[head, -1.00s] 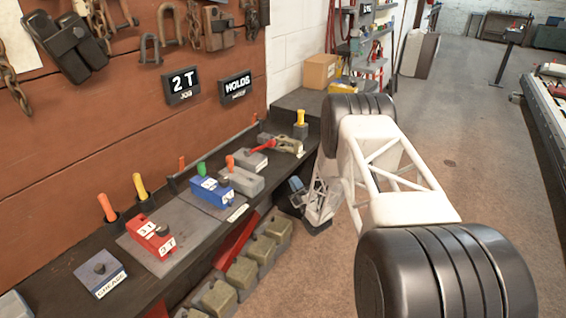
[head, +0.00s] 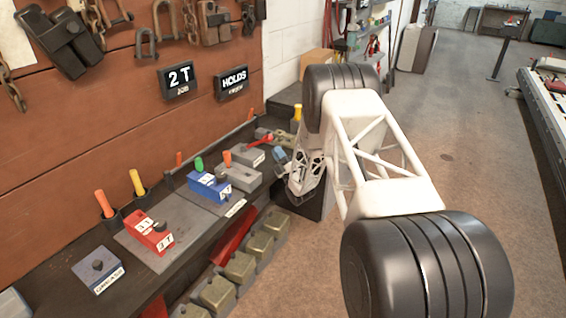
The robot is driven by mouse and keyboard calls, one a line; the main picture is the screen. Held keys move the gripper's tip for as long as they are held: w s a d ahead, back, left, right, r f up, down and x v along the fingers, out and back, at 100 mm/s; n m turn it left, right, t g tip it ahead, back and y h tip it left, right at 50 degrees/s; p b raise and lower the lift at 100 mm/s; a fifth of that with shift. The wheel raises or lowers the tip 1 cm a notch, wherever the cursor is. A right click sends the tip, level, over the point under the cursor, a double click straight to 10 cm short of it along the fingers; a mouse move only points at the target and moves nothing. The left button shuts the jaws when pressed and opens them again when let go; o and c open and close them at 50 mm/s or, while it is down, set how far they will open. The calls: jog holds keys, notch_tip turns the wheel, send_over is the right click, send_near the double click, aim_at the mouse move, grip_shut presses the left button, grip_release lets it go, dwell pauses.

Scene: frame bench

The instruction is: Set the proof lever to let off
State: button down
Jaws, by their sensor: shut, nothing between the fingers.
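A small lever with a red handle (head: 260,141) lies at the far end of the bench; I take it for the proof lever, but no label on it can be read. My gripper (head: 281,157) is shut and empty, just right of and slightly below the red handle in the picture. It appears close to the lever, but I cannot tell if they touch. The far part of the lever is partly hidden by my arm, and its set position cannot be told.
The bench (head: 75,248) carries a red block (head: 150,232), a blue block (head: 209,187) and grey blocks, with orange, green and yellow upright handles. Signs "2 T" (head: 178,79) and "HOLDS" (head: 233,83) hang on the wooden board. Several weights (head: 240,268) stand below.

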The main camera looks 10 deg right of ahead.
jog(key=shift+x, duration=1.2)
jog(key=shift+r, duration=0.15)
